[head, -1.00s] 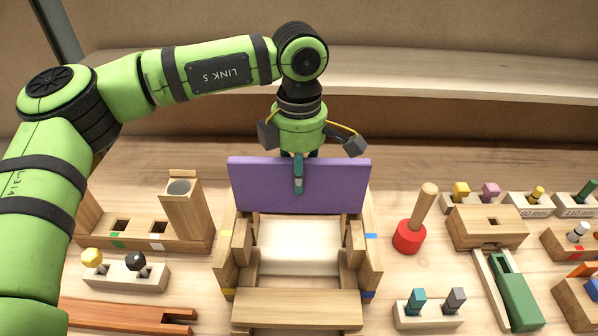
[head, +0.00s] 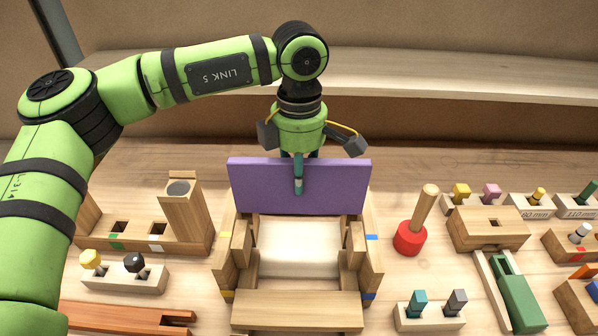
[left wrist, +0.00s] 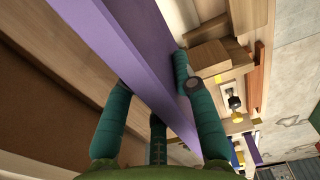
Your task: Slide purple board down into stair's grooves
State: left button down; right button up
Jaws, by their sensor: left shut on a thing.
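The purple board (head: 335,186) stands upright at the back of the wooden stair (head: 296,309), spanning between its two side pieces. My left gripper (head: 299,186) comes down from above and is shut on the board's top edge near its middle, with one teal finger on the front face. The left wrist view shows the teal fingers (left wrist: 150,110) on both sides of the purple board (left wrist: 135,60). My right gripper is not in view.
Left of the stair are a wooden stand (head: 185,215), a peg block (head: 124,271) and a reddish wooden piece (head: 128,319). Right of it are a red-based mallet (head: 410,237), a block with teal and grey pegs (head: 429,310) and a green-topped piece (head: 515,298).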

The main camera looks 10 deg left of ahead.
pick_arm(q)
jog(key=shift+f+b, duration=6.45)
jog(key=shift+f, duration=1.05)
jog(key=c, duration=0.9)
grip_release()
jog(key=shift+r, duration=0.1)
jog(key=shift+c, duration=0.2)
notch_tip(320, 180, up, 12)
